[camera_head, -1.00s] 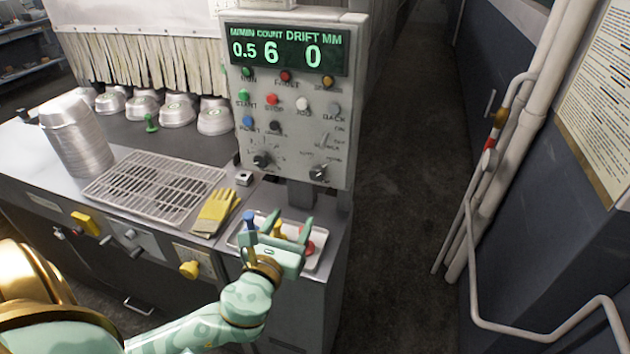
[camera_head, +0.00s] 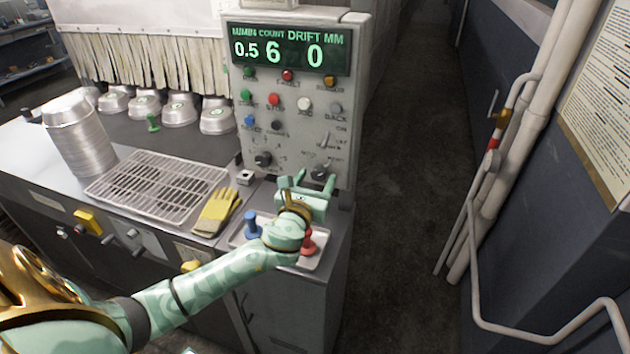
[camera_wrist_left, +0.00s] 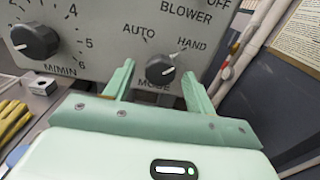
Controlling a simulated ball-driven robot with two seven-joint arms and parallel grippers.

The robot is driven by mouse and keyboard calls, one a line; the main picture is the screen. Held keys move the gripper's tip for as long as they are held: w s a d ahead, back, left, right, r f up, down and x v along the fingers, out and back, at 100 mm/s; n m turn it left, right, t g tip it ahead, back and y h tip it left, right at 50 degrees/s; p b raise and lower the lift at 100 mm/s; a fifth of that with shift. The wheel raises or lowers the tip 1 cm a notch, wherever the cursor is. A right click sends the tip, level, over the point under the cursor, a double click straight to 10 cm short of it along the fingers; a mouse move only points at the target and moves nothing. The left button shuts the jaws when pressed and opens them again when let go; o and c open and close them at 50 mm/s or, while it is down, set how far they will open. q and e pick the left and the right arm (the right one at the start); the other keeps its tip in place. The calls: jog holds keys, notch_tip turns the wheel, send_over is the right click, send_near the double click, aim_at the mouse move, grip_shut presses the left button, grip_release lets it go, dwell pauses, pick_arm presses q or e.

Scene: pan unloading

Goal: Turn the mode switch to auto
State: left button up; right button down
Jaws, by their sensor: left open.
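The mode switch (camera_wrist_left: 160,69) is a black rotary knob between the AUTO and HAND labels in the left wrist view. Its white pointer mark is toward HAND, up and to the right. In the head view the knob (camera_head: 319,172) sits at the lower right of the grey control panel (camera_head: 290,130). My left gripper (camera_head: 300,178) is open just in front of the panel's lower edge. In the left wrist view its two fingers (camera_wrist_left: 158,82) stand on either side of the knob, with no visible contact. My right gripper is not in view.
The speed knob (camera_wrist_left: 35,41), marked M/MIN, is left of the mode switch. A tray (camera_head: 318,262) with blue and red handled pieces lies below my left wrist. Yellow gloves (camera_head: 217,210) and a wire rack (camera_head: 155,187) lie to the left. The aisle on the right is clear.

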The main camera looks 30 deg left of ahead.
pick_arm(q)
jog(key=c, duration=1)
jog(key=shift+o, duration=0.2)
jog(key=shift+n, duration=0.3)
jog(key=n, duration=0.3)
jog(key=shift+n, duration=0.4)
jog(key=n, duration=0.5)
jog(key=shift+d, duration=0.1)
jog(key=n, duration=0.4)
jog(key=n+p, duration=0.1)
jog(key=n, duration=0.3)
jog(key=shift+n, duration=0.3)
